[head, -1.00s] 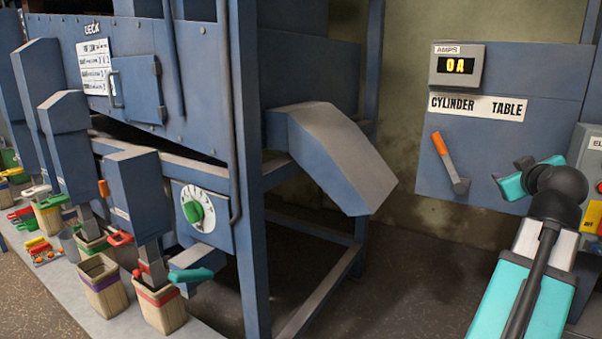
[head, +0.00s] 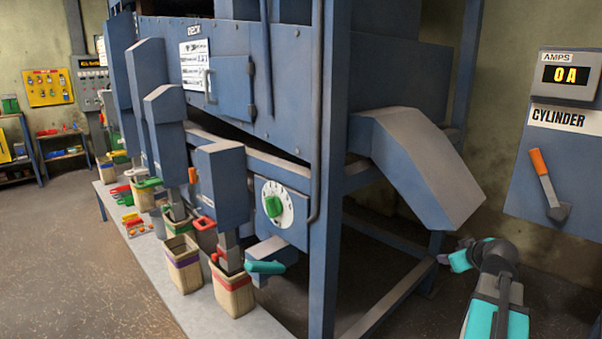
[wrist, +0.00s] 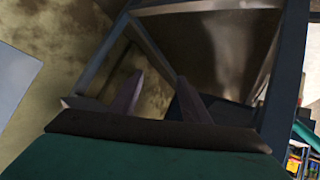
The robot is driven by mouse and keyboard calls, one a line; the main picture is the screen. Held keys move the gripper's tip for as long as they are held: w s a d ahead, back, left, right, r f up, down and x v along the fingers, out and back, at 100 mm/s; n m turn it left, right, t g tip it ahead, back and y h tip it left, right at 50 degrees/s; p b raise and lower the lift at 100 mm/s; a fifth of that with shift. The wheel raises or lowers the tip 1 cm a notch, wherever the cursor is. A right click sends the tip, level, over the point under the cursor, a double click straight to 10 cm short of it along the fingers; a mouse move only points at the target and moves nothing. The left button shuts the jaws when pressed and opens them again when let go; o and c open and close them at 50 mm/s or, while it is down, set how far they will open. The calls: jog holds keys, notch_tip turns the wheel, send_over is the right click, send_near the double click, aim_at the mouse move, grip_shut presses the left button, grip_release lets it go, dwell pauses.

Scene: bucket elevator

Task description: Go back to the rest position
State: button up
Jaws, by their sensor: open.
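My gripper (head: 446,259) is at the lower right of the head view, with its teal parts just below the end of the grey-topped blue chute (head: 432,158). In the wrist view the two gripper fingers (wrist: 160,92) stand apart with nothing between them. The gripper appears clear of the machine frame. The orange-handled lever (head: 545,180) on the cylinder panel (head: 530,200) is up and to the right of my gripper, and the gripper is not on it.
The blue machine's front post (head: 327,200) and its lower frame stand left of my arm. Buckets, including one with a red band (head: 232,292), line a pale plinth (head: 180,310). A dial with a green knob (head: 273,206) faces out. Open floor (head: 70,260) lies at the left.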

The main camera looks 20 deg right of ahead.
jog(key=w+a+f+n+g+y, duration=0.1)
jog(key=w+a+f+g+y, duration=0.15)
jog(key=a+f, duration=1.15)
jog(key=w+a+f+n+g+y, duration=0.2)
jog(key=w+a+f+y, duration=0.1)
jog(key=a+f, duration=1.2)
jog(key=s+a+f+n+g+p, duration=0.1)
jog(key=s+a+f+g, duration=0.6)
jog(key=s+a+f, duration=1.25)
jog(key=s+f+m+g, duration=0.2)
jog(key=s, duration=0.5)
jog(key=s+a+f+m+g+h, duration=0.1)
jog(key=s+f+m+g, duration=0.1)
jog(key=s, duration=0.6)
jog(key=shift+f+p, duration=0.3)
jog(key=shift+f, duration=0.55)
jog(key=shift+a+h, duration=0.1)
jog(key=shift+h, duration=0.15)
